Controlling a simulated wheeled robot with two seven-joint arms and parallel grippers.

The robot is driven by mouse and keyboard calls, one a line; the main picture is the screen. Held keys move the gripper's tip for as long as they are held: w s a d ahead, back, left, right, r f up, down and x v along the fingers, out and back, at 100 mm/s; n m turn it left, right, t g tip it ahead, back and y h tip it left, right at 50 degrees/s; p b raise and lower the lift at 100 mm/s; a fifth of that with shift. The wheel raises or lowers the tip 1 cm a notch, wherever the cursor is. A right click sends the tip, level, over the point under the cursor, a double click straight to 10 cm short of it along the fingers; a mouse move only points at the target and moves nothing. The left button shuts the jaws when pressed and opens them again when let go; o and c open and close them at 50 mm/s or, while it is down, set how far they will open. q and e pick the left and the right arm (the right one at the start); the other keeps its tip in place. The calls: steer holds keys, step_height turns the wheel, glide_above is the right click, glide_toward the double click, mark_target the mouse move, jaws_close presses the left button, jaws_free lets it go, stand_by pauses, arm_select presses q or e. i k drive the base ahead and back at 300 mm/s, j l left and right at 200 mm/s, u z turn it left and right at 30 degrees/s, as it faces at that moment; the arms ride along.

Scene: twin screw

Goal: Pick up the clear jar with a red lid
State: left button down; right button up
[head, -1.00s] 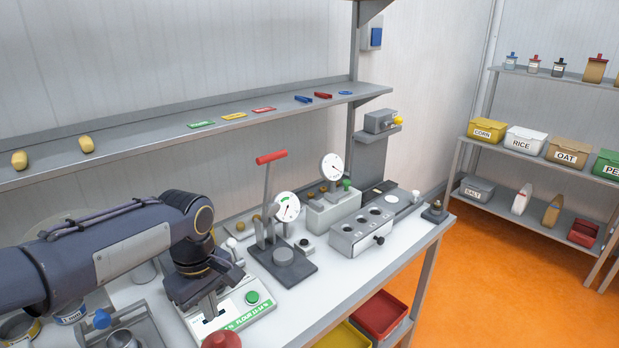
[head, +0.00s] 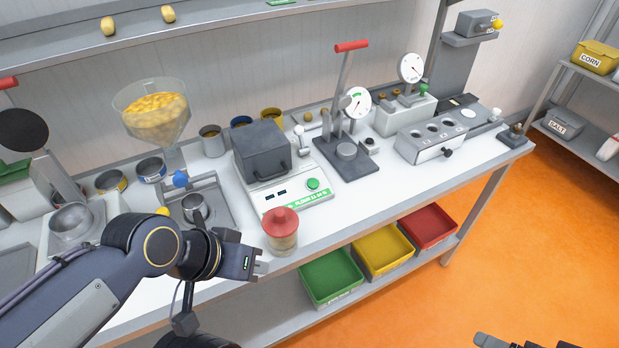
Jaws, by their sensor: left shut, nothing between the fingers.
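The clear jar with a red lid (head: 281,237) stands upright at the front edge of the white bench (head: 330,208), in front of the scale. Its contents look pale. My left gripper (head: 262,268) is just left of the jar, pointing right towards its lower part, with its fingers shut and empty. I cannot tell whether the fingertips touch the jar. Part of my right gripper (head: 500,342) shows at the bottom right edge, over the floor; most of it is out of frame.
Behind the jar is a scale with a green button (head: 313,184) and a grey box (head: 262,150) on it. A hopper (head: 153,112) and metal cups stand left. A lever press (head: 347,150) stands right. Green (head: 331,275), yellow (head: 384,250) and red (head: 429,226) bins sit below.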

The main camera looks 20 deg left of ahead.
mark_target(284, 248)
steer(key=l+u, duration=0.35)
steer(key=k+l+u, duration=0.1)
steer(key=l+u, duration=0.3)
steer(key=k+l+u, duration=0.1)
steer(key=l+u, duration=0.25)
